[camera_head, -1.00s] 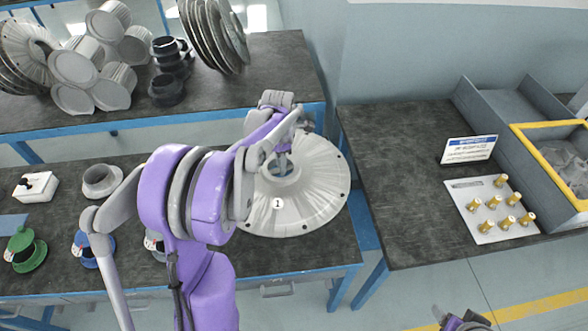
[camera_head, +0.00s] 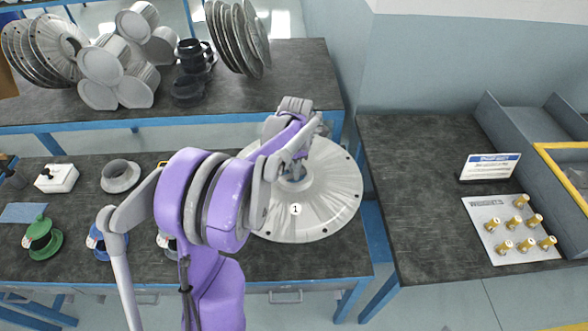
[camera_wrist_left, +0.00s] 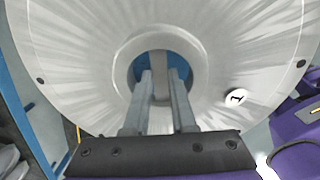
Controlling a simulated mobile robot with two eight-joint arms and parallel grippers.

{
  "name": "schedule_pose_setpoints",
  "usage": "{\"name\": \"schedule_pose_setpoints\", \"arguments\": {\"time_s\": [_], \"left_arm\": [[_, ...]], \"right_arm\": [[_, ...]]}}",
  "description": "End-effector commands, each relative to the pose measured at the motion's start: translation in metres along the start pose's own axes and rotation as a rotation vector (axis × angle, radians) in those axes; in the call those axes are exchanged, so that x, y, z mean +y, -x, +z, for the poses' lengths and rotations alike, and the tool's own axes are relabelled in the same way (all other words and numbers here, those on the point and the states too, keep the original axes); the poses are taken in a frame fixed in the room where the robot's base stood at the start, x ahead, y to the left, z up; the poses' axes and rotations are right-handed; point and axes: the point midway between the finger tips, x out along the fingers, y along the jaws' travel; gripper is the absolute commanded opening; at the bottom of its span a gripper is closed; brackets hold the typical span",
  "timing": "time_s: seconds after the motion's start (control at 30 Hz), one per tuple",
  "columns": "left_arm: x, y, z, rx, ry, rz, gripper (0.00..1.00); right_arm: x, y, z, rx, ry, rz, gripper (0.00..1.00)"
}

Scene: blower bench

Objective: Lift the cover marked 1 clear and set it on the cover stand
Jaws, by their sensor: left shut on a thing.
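The cover marked 1 (camera_head: 325,205) is a wide, grey, shallow cone with a round central hole and small rim holes. In the head view it is at the right end of the front bench. It fills most of the left wrist view (camera_wrist_left: 235,55). My left gripper (camera_head: 294,174) reaches over it from the left and is shut on it at the central hole. In the left wrist view the fingers (camera_wrist_left: 160,85) point into that hole, where blue shows. My arm hides the cover's left part. I cannot tell how far it is above the bench. I cannot pick out the cover stand.
The front bench (camera_head: 290,262) also holds a grey flanged ring (camera_head: 120,176), a white box (camera_head: 57,179) and green (camera_head: 42,240) and blue spools. The rear bench holds stacked discs (camera_head: 238,42) and grey parts. The right bench (camera_head: 405,165) has clear room left of its weights plate (camera_head: 482,215).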

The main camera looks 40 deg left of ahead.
Motion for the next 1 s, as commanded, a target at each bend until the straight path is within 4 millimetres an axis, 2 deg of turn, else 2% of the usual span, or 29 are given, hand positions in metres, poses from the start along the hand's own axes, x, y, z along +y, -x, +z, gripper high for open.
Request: {"name": "schedule_pose_setpoints", "arguments": {"time_s": [0.7, 1.0], "left_arm": [[-0.003, -0.060, -0.001, 0.002, -0.001, -0.001, 0.00], [-0.003, -0.068, 0.000, 0.000, -0.001, 0.000, 0.00]], "right_arm": [[0.000, -0.031, 0.042, -0.040, 0.000, 0.000, 0.69], [0.000, -0.036, 0.047, -0.044, 0.000, 0.000, 0.69]]}}
